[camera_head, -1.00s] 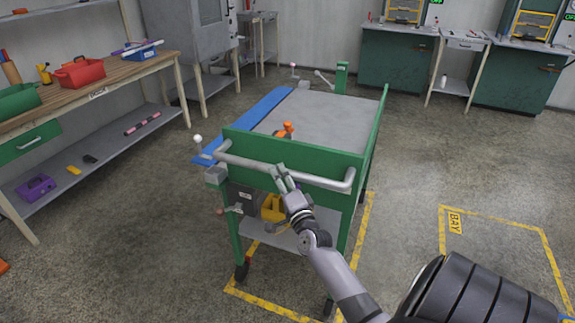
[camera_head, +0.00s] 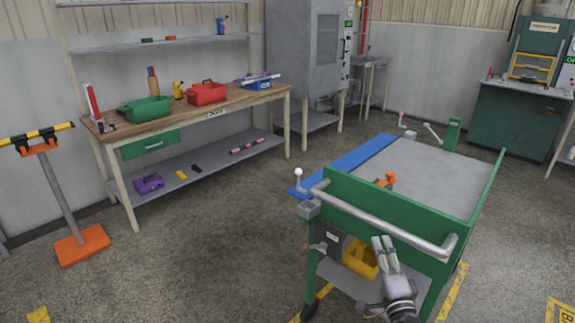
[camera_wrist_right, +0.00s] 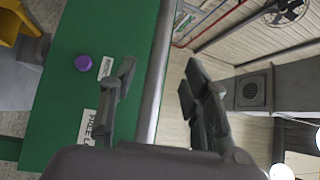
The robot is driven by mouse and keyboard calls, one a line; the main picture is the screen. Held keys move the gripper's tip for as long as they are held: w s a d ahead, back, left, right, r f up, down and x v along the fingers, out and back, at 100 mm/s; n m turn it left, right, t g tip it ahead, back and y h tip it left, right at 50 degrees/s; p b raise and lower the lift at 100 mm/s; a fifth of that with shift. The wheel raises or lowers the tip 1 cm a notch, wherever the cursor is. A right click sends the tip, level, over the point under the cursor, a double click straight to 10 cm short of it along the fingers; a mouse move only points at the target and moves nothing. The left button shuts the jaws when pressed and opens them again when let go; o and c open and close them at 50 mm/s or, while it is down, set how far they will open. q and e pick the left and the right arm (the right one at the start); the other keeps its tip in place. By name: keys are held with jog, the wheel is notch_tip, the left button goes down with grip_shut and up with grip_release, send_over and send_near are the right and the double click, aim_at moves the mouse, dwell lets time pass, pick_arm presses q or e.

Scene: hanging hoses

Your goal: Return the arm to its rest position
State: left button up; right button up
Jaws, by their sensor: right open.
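My right gripper (camera_head: 384,242) is open, its fingertips just below and near the grey push handle (camera_head: 350,207) of the green cart (camera_head: 335,183). In the right wrist view the open fingers (camera_wrist_right: 157,88) stand to either side of the grey bar (camera_wrist_right: 152,75), with nothing clamped. I cannot tell how much gap there is between fingers and bar. My left gripper is not in view.
The cart's grey top (camera_head: 440,175) carries a small orange item (camera_head: 386,180); a yellow bin (camera_head: 360,260) sits below. A workbench (camera_head: 240,97) with several bins stands at left, and an orange-based stand (camera_head: 82,246) at far left. The floor (camera_head: 215,240) between is clear.

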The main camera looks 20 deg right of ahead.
jog(key=s+a+f+n+g+y, duration=0.1)
jog(key=a+f+n+g+y, duration=0.15)
jog(key=f, duration=0.75)
jog(key=s+a+f+n+g+y, duration=0.15)
jog(key=a+f+n, duration=0.25)
jog(key=f, duration=0.7)
jog(key=s+a+f+n+g+y, duration=0.1)
jog(key=s+a+f+n+g, duration=0.3)
jog(key=s+a+f, duration=0.3)
jog(key=s+a+f+n+g+y, duration=0.2)
jog(key=s+a+f+n+g, duration=0.2)
jog(key=s+f, duration=1)
notch_tip(320, 180, down, 6)
jog(key=a+n, duration=0.2)
jog(key=shift+s+a+n+g, duration=0.2)
jog(key=shift+a+n+g, duration=0.1)
jog(key=shift+a+n, duration=0.1)
jog(key=s+a+f+n+g, duration=0.1)
jog(key=s+f+n, duration=0.1)
jog(key=s, duration=0.3)
jog(key=s+a+f+n+g, duration=0.1)
jog(key=s+f+n+g, duration=0.1)
jog(key=s, duration=0.4)
jog(key=s+a+f+n+g, duration=0.1)
jog(key=s+f+n, duration=0.1)
jog(key=s, duration=0.4)
jog(key=shift+s+g, duration=0.15)
jog(key=shift+g, duration=0.15)
jog(key=shift+c, duration=0.3)
